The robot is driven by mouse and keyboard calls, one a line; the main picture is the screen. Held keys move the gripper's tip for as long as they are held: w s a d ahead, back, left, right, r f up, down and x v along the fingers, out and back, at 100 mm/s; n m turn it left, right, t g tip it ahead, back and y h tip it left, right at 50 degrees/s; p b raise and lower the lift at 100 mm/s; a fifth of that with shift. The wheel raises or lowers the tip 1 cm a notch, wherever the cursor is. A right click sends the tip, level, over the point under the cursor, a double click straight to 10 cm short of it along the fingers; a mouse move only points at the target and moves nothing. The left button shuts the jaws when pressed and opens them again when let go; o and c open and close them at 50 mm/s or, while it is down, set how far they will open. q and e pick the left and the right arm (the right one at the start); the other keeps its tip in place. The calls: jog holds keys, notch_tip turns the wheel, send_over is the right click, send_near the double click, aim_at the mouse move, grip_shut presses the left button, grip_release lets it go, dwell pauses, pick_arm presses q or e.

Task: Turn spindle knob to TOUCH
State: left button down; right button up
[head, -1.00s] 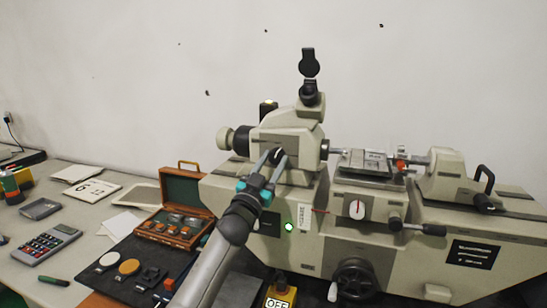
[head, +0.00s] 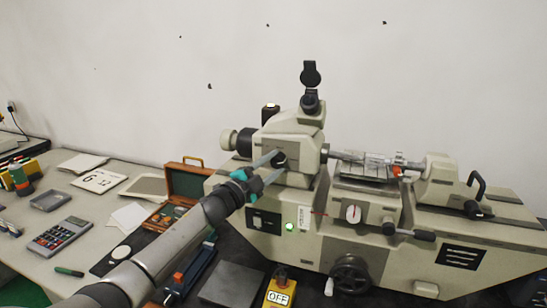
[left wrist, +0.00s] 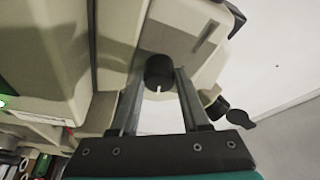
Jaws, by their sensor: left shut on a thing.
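The spindle knob is a small dark round knob (head: 280,158) on the front of the beige head of the measuring machine (head: 298,148). My left gripper (head: 277,162) reaches it from the lower left and is shut on it. In the left wrist view the knob (left wrist: 160,72) sits between the two grey fingers (left wrist: 158,84), with a short white mark on its rim toward the gripper. No TOUCH lettering is readable, so I cannot tell which setting the mark faces. My right gripper is not in view.
The machine's eyepiece (head: 310,100) rises above the head. A green light (head: 289,227), a handwheel (head: 351,275) and a yellow OFF box (head: 279,291) are lower down. A wooden case (head: 183,184) and a calculator (head: 60,235) lie on the left bench.

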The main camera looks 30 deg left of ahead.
pick_arm(q)
jog(key=shift+r+m+g+p, duration=0.1)
jog(key=shift+m+g+p, duration=0.5)
jog(key=shift+m+p, duration=0.7)
jog(key=shift+m, duration=0.3)
jog(key=shift+c, duration=1.9)
grip_release()
jog(key=shift+s, duration=0.15)
jog(key=s+a+b, duration=0.1)
jog(key=s+a, duration=0.1)
jog(key=s, duration=1.2)
jog(key=shift+s+a+f, duration=0.2)
jog(key=shift+s+f, duration=0.1)
jog(key=shift+s, duration=0.1)
